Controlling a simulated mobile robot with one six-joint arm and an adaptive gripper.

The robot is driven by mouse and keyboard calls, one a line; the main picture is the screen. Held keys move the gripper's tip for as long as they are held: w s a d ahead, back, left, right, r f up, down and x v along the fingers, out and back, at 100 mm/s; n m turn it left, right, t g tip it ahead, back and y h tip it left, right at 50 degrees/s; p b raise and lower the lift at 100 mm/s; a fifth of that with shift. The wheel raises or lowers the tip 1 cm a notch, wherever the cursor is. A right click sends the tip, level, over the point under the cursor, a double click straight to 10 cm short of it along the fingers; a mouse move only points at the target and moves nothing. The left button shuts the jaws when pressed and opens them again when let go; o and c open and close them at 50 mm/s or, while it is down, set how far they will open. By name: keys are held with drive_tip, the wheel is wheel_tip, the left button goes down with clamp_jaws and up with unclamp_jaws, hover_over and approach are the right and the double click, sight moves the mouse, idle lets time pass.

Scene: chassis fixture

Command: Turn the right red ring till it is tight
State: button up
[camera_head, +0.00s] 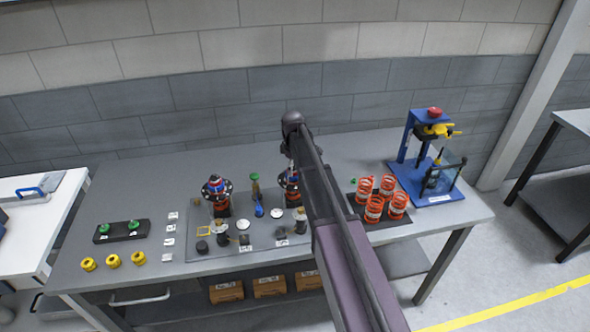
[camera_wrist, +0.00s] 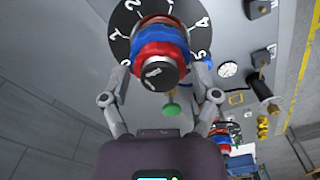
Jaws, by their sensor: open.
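The right assembly (camera_head: 292,188) stands on the table's grey board, partly hidden by my arm. In the wrist view it has a black dial with white numbers (camera_wrist: 122,20), a blue ring (camera_wrist: 160,33), a red ring (camera_wrist: 152,52) and a black cap (camera_wrist: 159,73). My gripper (camera_wrist: 165,65) is open, with one finger on either side of the red ring. I cannot tell whether the fingers touch it. The left assembly (camera_head: 217,188) looks similar, with red and blue on top; it also shows in the wrist view (camera_wrist: 222,141).
Orange springs (camera_head: 374,208) stand on a dark mat to the right. A blue press (camera_head: 420,160) is at the far right. A green-topped part (camera_head: 255,181) stands between the assemblies.

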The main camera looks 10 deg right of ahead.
drive_tip(key=shift+n, duration=2.2)
drive_tip(key=c, duration=0.9)
drive_tip(key=shift+c, duration=0.2)
